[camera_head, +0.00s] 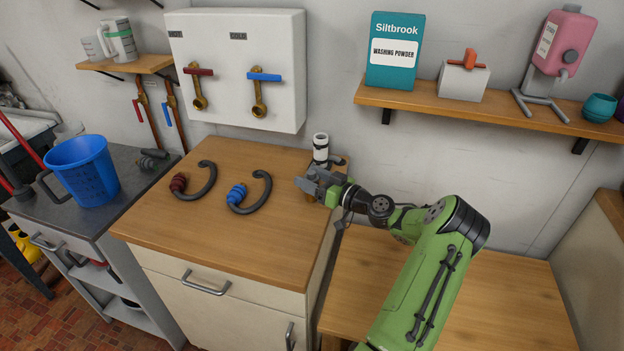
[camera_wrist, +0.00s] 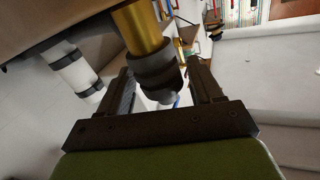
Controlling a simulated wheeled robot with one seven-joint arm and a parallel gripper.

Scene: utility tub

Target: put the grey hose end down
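My gripper (camera_head: 312,180) is at the back right corner of the wooden worktop, close to the white upright pipe (camera_head: 320,148). In the wrist view, a dark grey ribbed fitting (camera_wrist: 155,72) on a brass-coloured cylinder (camera_wrist: 138,25) sits between my two fingers (camera_wrist: 160,85). The fingers are close on both sides; whether they press on it I cannot tell. The brass part shows just below my gripper in the head view (camera_head: 310,197). Another dark grey ribbed hose end (camera_head: 153,155) lies on the dark worktop at the left. I cannot tell which one the task names.
A red-collared hose (camera_head: 180,184) and a blue-collared hose (camera_head: 238,195) lie on the wooden worktop (camera_head: 235,240). The front of the wooden worktop is clear. A shelf (camera_head: 470,115) overhangs at right.

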